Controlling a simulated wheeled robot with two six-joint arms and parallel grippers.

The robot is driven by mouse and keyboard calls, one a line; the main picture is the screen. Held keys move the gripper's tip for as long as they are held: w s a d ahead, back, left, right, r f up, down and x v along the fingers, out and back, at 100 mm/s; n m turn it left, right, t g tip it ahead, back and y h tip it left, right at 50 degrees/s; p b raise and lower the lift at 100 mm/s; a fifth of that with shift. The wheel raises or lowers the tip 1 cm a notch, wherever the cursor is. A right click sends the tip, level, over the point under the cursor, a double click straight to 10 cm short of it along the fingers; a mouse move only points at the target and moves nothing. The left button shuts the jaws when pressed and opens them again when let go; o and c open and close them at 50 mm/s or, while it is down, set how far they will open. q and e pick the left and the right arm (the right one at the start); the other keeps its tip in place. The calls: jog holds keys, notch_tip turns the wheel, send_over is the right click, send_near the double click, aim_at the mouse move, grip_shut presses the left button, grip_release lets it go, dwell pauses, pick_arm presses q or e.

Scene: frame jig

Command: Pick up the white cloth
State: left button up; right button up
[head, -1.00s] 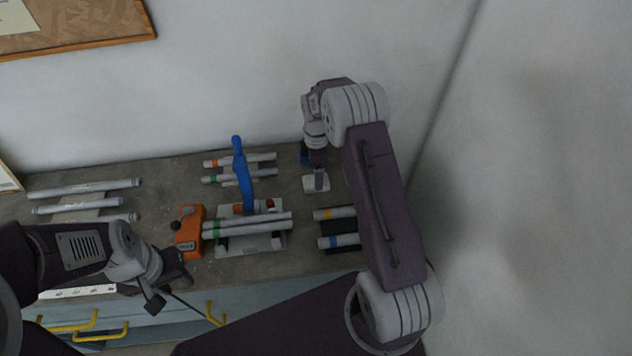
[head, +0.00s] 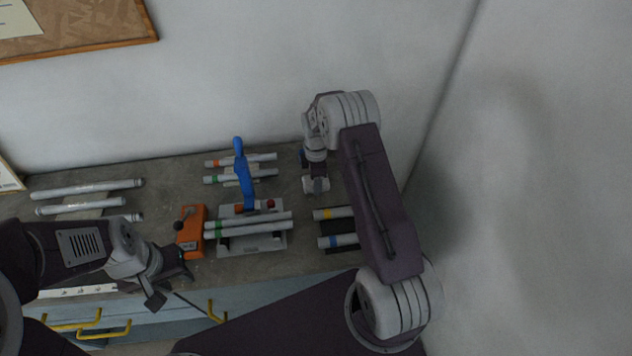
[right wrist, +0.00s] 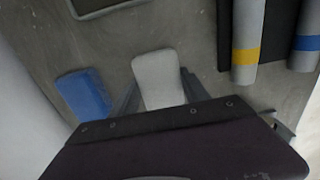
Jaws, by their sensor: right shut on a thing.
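The white cloth (right wrist: 158,76) shows in the right wrist view as a small pale rounded piece between the fingers of my right gripper (right wrist: 160,92). The right gripper is shut on it, low at the worktop. In the head view my right gripper (head: 316,186) points down at the worktop's right part, and the cloth is hard to tell apart from it. My left gripper (head: 170,282) is at the front edge of the worktop, fingers apart and empty.
A blue item (right wrist: 84,94) lies beside the right gripper. Tubes with yellow (right wrist: 246,45) and blue bands lie on a dark mat to its other side. A jig with a blue handle (head: 243,172) and an orange box (head: 191,232) stand left. Walls are behind and right.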

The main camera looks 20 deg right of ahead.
notch_tip(320, 180, up, 3)
jog(key=shift+r+b, duration=0.15)
jog(key=shift+b, duration=0.55)
jog(key=s+d+r+b, duration=0.2)
jog(key=s+d+r, duration=0.5)
jog(key=s, duration=0.2)
jog(key=shift+s+r+b, duration=0.25)
jog(key=shift+r+b, duration=0.05)
jog(key=o, duration=0.7)
jog(key=shift+w, duration=0.1)
jog(key=c, duration=0.6)
